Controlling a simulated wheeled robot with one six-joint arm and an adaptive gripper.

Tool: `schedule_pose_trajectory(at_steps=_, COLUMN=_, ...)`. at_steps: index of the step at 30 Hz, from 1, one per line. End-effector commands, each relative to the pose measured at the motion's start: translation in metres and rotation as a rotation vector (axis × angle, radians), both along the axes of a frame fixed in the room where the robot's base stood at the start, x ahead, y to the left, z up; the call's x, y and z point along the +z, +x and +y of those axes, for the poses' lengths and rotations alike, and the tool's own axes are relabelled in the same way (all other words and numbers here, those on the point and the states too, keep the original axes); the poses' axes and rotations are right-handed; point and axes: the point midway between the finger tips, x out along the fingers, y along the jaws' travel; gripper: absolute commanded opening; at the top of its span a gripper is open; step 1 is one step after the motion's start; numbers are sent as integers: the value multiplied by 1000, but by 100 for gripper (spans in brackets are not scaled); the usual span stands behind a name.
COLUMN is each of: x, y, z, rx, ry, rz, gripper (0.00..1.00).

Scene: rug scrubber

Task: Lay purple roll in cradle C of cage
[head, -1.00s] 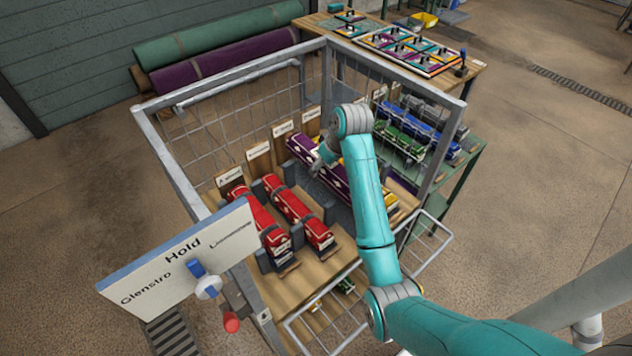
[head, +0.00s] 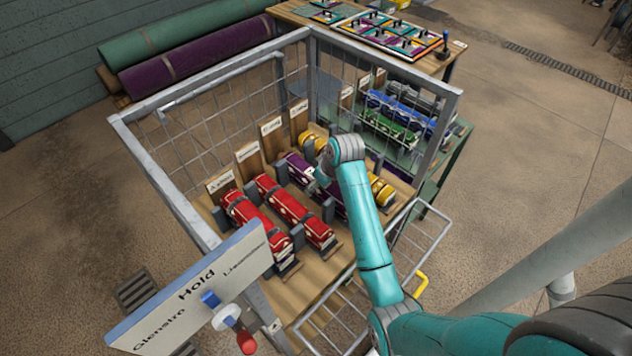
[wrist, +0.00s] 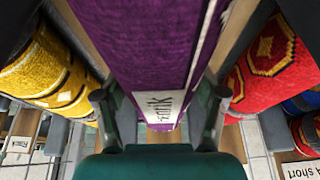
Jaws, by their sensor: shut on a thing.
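The purple roll (head: 298,166) is in the cage (head: 187,212), between the second red roll (head: 295,212) and the yellow roll (head: 378,188). My gripper (head: 322,180) is at its middle, partly hidden by my arm. In the wrist view, the jaws (wrist: 160,108) are shut on the purple roll (wrist: 150,45), with yellow to one side and red to the other. The roll looks level and low, in line with the third cradle from the left, by the grey cradle blocks. I cannot tell whether it touches the cradle. The cradle letter there is too small to read.
Another red roll (head: 258,228) lies in the leftmost cradle. Mesh walls and a grey frame enclose the cage; its front gate (head: 345,322) hangs low. A white sign (head: 190,290) stands at the front left corner. A rack with blue (head: 408,112) and green rolls (head: 390,130) is beyond the right wall.

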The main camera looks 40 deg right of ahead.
Motion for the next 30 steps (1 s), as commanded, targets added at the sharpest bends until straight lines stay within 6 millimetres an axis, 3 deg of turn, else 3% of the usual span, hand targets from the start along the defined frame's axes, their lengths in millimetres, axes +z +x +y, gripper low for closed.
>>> schedule_pose_trajectory(at_steps=5, x=-1, y=1, z=0, rx=0, ry=0, rz=-1, gripper=9)
schedule_pose_trajectory(at_steps=6, x=-2, y=0, z=0, rx=0, ry=0, rz=1, gripper=75)
schedule_pose_trajectory(at_steps=9, x=-2, y=0, z=0, rx=0, ry=0, rz=1, gripper=95)
schedule_pose_trajectory(at_steps=22, x=4, y=-1, z=0, rx=0, ry=-1, rz=-1, gripper=95)
schedule_pose_trajectory(at_steps=30, x=47, y=-18, z=-1, rx=-1, ry=-2, rz=-3, gripper=95)
